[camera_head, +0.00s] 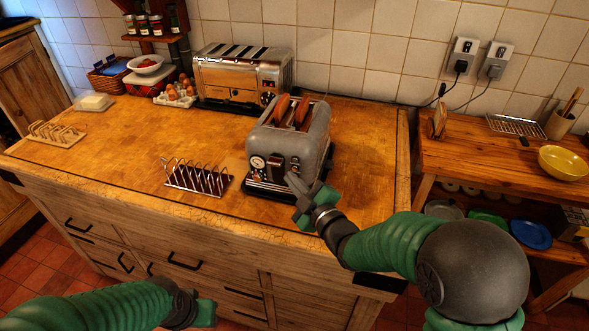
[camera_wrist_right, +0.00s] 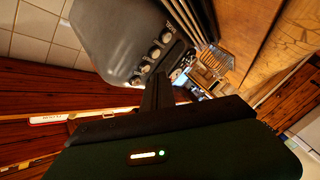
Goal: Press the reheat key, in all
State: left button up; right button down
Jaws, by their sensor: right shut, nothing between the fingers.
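The grey toaster (camera_head: 318,137) stands on the wooden worktop with two slices of bread (camera_head: 292,112) in its slots. Its front has a round dial (camera_head: 257,162), a dark lever (camera_head: 275,166) and small controls at the right. Contact cannot be told. My left gripper (camera_head: 204,313) is low at the front, away from the toaster.
An empty metal rack (camera_head: 198,177) stands left of the toaster. A larger chrome toaster (camera_head: 240,75) and an egg tray (camera_head: 176,95) stand behind. The worktop's left middle is clear. A side table (camera_head: 480,155) with a yellow bowl (camera_head: 563,163) is at the right.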

dwell(0.4)
jog(key=shift+w+d, duration=0.15)
jog(key=shift+w, duration=0.2)
jog(key=shift+w+d+r, duration=0.1)
jog(key=shift+w+d, duration=0.05)
jog(key=shift+w, duration=0.2)
dwell(0.5)
jog(key=shift+s+b, duration=0.1)
jog(key=shift+b, duration=0.2)
jog(key=shift+s+a, duration=0.25)
jog(key=shift+s, duration=0.4)
jog(key=shift+s+b, duration=0.1)
jog(key=shift+b, duration=0.2)
jog(key=shift+s+a+b, duration=0.2)
jog(key=shift+s+a, duration=0.05)
jog(key=shift+s, duration=0.5)
jog(key=shift+s+a+b, duration=0.15)
jog(key=shift+s+a, duration=0.15)
jog(key=shift+s, duration=0.5)
jog(key=shift+s+a+b, duration=0.2)
jog(key=shift+s+a, duration=0.05)
jog(key=shift+s, duration=0.5)
